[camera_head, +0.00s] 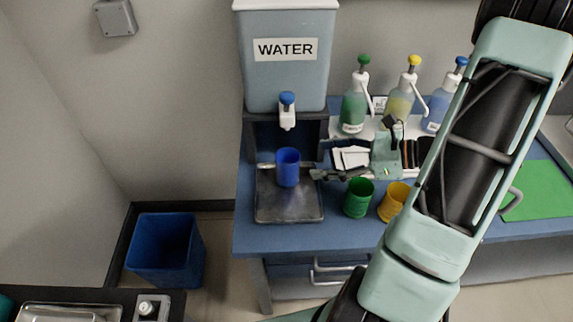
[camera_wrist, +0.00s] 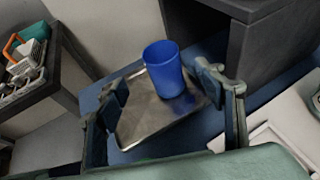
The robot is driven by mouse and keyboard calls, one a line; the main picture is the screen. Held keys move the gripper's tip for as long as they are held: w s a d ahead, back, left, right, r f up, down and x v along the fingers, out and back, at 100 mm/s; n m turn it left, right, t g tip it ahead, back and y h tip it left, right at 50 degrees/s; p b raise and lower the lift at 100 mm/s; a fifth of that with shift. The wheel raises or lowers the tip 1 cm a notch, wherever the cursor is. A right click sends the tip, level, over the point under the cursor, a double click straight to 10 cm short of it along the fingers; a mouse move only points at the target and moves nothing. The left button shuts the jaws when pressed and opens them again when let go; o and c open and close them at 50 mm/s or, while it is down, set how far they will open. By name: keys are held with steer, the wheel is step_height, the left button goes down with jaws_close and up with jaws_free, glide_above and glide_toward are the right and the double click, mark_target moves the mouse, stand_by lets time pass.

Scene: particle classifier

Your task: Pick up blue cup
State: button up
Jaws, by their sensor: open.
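The blue cup (camera_head: 288,168) stands upright on the metal drip tray (camera_head: 289,208) under the spout of the water dispenser (camera_head: 288,70). My gripper (camera_head: 325,163) is just to the right of the cup, with its fingers pointing left toward it. In the wrist view, the cup (camera_wrist: 163,70) appears between the two spread fingertips (camera_wrist: 165,86), a little beyond them and nearer the right one. The gripper is open and empty. I cannot tell whether a finger touches the cup.
A green cup (camera_head: 358,198) and a yellow cup (camera_head: 394,202) stand on the blue counter right of the tray, close below my gripper. Several pump bottles (camera_head: 355,105) stand behind. The dispenser's dark stand (camera_wrist: 263,40) rises close beside the cup. A blue bin (camera_head: 166,250) is on the floor.

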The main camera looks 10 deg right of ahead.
mark_target(278, 154)
steer(key=shift+m, duration=0.3)
steer(key=x, duration=1)
steer(key=shift+w+a+f, duration=0.15)
steer(key=shift+w, duration=0.1)
steer(key=c, duration=1.5)
steer(key=shift+r, duration=0.25)
steer(key=shift+r, duration=0.8)
steer(key=s+d+r+p, duration=0.1)
steer(key=s+d+r, duration=0.4)
steer(key=s+r, duration=0.5)
steer(key=shift+s+d+r, duration=0.15)
steer(key=shift+s+r, duration=0.25)
steer(key=shift+s, duration=0.85)
